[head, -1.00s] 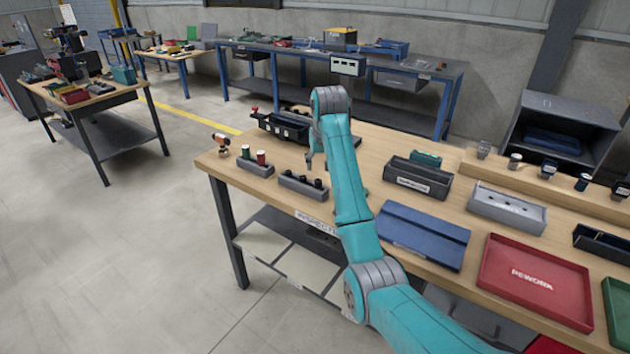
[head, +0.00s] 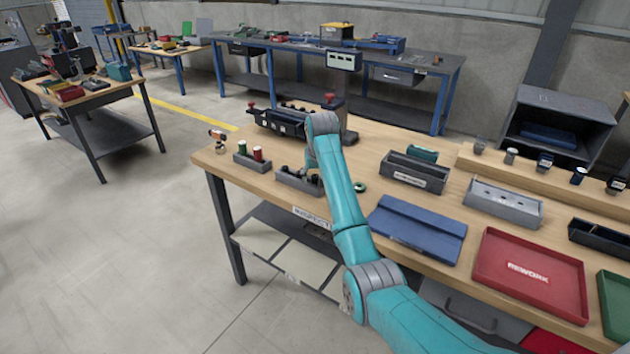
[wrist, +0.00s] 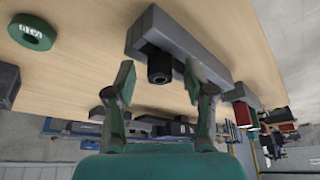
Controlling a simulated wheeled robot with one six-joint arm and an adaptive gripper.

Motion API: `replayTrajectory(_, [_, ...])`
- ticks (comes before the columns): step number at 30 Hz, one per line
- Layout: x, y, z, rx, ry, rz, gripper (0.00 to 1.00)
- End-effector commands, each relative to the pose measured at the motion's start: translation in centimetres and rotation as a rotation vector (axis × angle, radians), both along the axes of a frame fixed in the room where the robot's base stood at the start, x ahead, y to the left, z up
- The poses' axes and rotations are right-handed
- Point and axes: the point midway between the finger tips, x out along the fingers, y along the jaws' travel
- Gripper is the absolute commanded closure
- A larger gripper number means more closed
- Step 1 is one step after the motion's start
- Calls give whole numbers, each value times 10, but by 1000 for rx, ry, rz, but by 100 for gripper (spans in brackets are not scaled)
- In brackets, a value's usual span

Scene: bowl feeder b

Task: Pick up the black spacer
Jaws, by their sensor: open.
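The black spacer (wrist: 160,68) is a short dark cylinder with a hole in its end, standing in a grey block (wrist: 185,45) in the wrist view. In the head view the grey block (head: 297,181) stands near the front left edge of the bench, with dark cylinders in it, partly hidden by my arm. My gripper (wrist: 158,82) is open, with one green-tipped finger on each side of the spacer and a gap to it. In the head view my gripper (head: 312,172) is low over the block, its fingers hard to make out.
A second grey block (head: 253,161) with green and red cylinders stands to the left. A dark fixture (head: 280,121) stands behind. A green ring (head: 360,187) lies just right of the block. A blue tray (head: 417,231) and red REWORK tray (head: 530,273) are further right.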

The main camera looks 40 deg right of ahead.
Motion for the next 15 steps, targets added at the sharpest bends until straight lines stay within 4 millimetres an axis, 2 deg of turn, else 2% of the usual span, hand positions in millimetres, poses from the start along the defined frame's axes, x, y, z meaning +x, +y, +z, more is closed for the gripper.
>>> replayTrajectory(3, [0,0,0,0,0,0,48])
replayTrajectory(9, [0,0,0,0,0,0,98])
replayTrajectory(15, [0,0,0,0,0,0,100])
